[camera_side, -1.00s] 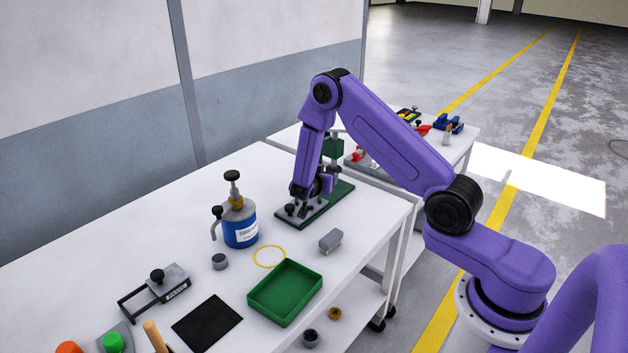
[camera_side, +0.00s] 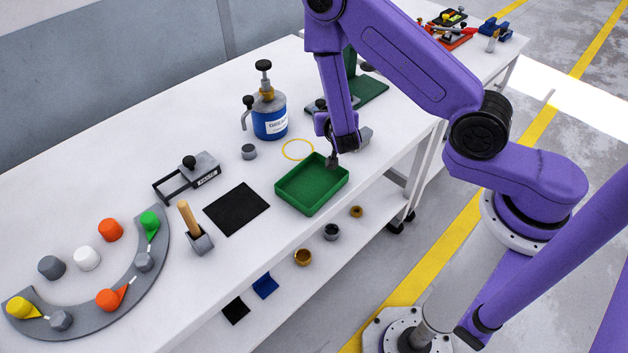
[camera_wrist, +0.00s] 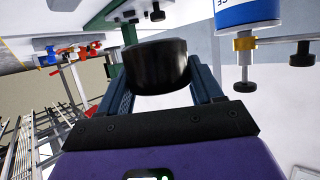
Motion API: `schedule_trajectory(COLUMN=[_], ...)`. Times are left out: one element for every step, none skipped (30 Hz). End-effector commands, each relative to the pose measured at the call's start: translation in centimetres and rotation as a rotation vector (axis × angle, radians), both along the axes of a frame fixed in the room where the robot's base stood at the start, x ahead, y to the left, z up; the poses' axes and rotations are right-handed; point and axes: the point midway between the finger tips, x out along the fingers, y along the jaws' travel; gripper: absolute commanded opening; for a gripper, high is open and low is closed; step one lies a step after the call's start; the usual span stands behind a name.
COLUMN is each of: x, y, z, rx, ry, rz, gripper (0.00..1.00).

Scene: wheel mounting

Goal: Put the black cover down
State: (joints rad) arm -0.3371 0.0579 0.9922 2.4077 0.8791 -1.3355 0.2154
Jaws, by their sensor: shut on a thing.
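My gripper (camera_side: 332,158) is over the far right part of the green tray (camera_side: 290,197) in the side view. In the wrist view my gripper (camera_wrist: 160,78) has its two fingers on either side of the black cover (camera_wrist: 155,62), a short dark cylinder, and is shut on it. In the side view the cover is too small and dark to tell from the fingers. I cannot tell whether it touches the tray. The tray looks empty where I can see into it.
A blue grease can (camera_side: 269,121), a grey cap (camera_side: 249,152) and a yellow ring (camera_side: 298,149) are behind the tray. A black mat (camera_side: 236,209) and a wooden-handled tool (camera_side: 190,222) are to its left. A green-based press (camera_side: 372,92) stands behind my arm.

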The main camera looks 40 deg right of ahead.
Motion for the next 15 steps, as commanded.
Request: schedule_trajectory(x=[-0.7,-1.1,-1.5,-1.9,-2.2,-2.7,-3.0,-3.3,-3.6,-3.9,-4.1,-4.3,-4.4,-4.5,-4.5], y=[2.1,3.2,4.5,5.4,6.3,7.3,7.9,8.5,9.2,9.6,10.0,10.3,10.5,10.7,10.8], z=[-0.6,-0.9,-1.3,-1.5,-1.7,-2.0,-2.1,-2.3,-2.5,-2.5,-2.6,-2.7,-2.8,-2.9,-3.2], rx=[-0.003,-0.002,-0.003,-0.002,-0.002,-0.002,-0.001,-0.002,-0.002,-0.001,-0.001,-0.001,-0.001,-0.001,-0.001], ry=[0.007,0.007,0.007,0.006,0.005,0.005,0.003,0.004,0.002,0.002,0.001,0.000,0.000,-0.001,-0.001], rz=[0.068,0.102,0.146,0.178,0.205,0.239,0.261,0.280,0.303,0.317,0.330,0.342,0.348,0.353,0.359], gripper=[0.29,0.29,0.29,0.29,0.29,0.29,0.29,0.29,0.29,0.29,0.29,0.29,0.29,0.29,0.29])
